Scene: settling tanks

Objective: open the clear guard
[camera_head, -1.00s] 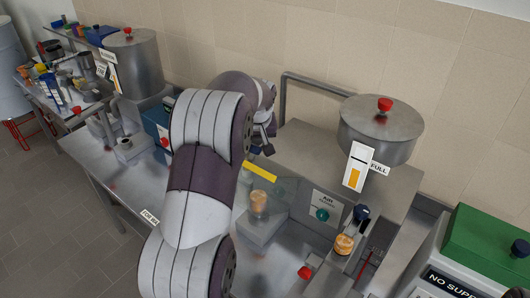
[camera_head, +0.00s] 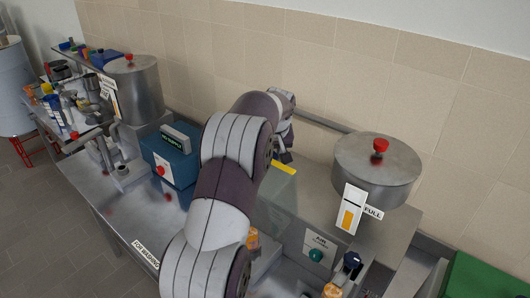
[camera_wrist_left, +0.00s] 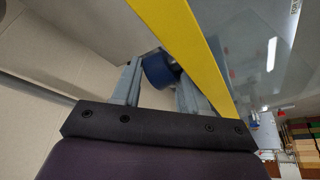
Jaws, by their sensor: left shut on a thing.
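The clear guard (camera_head: 274,192) is a see-through panel with a yellow strip (camera_head: 284,167) along its upper edge, in the middle of the bench in the head view. The yellow strip (camera_wrist_left: 190,45) crosses the left wrist view diagonally. My left gripper (camera_head: 285,157) is at the guard's upper edge, near the wall. In the left wrist view its fingers (camera_wrist_left: 158,82) are shut on a dark blue round knob (camera_wrist_left: 158,69) beside the yellow strip. My left arm hides much of the guard's left side and what lies behind it. My right gripper is not in view.
A lidded steel pot (camera_head: 376,172) with a red knob stands right of the guard. A panel with a green knob (camera_head: 316,255) and an orange-topped part (camera_head: 252,238) are near the guard. A blue box (camera_head: 170,158) stands left of my arm. The tiled wall is close behind.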

